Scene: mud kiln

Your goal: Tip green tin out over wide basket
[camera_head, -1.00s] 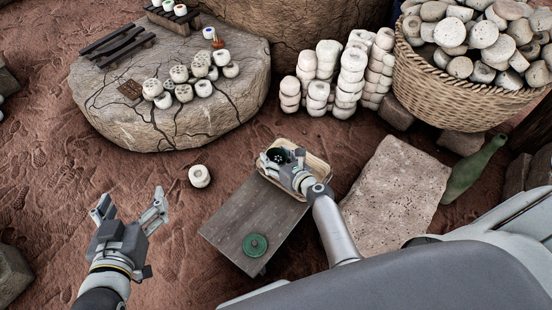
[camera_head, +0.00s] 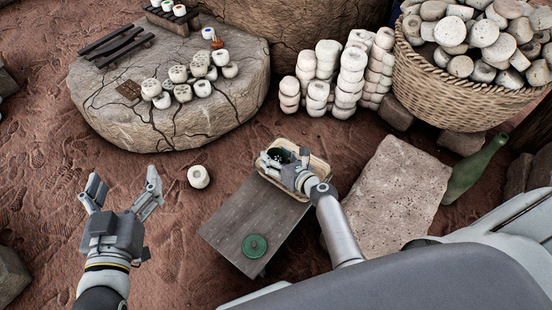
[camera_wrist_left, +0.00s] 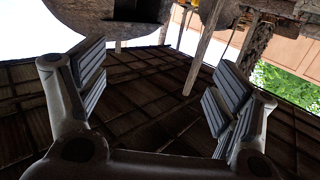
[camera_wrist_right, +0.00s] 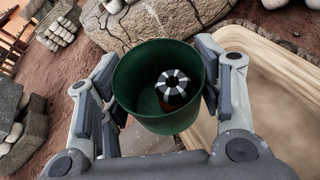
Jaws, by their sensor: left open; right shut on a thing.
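A green tin (camera_wrist_right: 134,88) is held between the fingers of my right gripper (camera_head: 284,162). Its open mouth faces the right wrist camera, and a small black-and-white striped thing (camera_wrist_right: 173,88) is inside. In the head view the tin is mostly hidden by the gripper and shows as a dark round mouth. The wide basket (camera_head: 321,172), shallow and tan, sits on the far end of a low wooden bench, with the tin over or within its left part; I cannot tell whether they touch. My left gripper (camera_head: 122,190) is open and empty, raised at the left.
A green round lid (camera_head: 255,246) lies on the bench's near end (camera_head: 235,222). A pale cylinder (camera_head: 199,176) is on the ground. A cracked rock (camera_head: 150,125) holds several small pieces. Pale stacks and a big full basket (camera_head: 450,95) stand behind; a green bottle (camera_head: 475,170) lies right.

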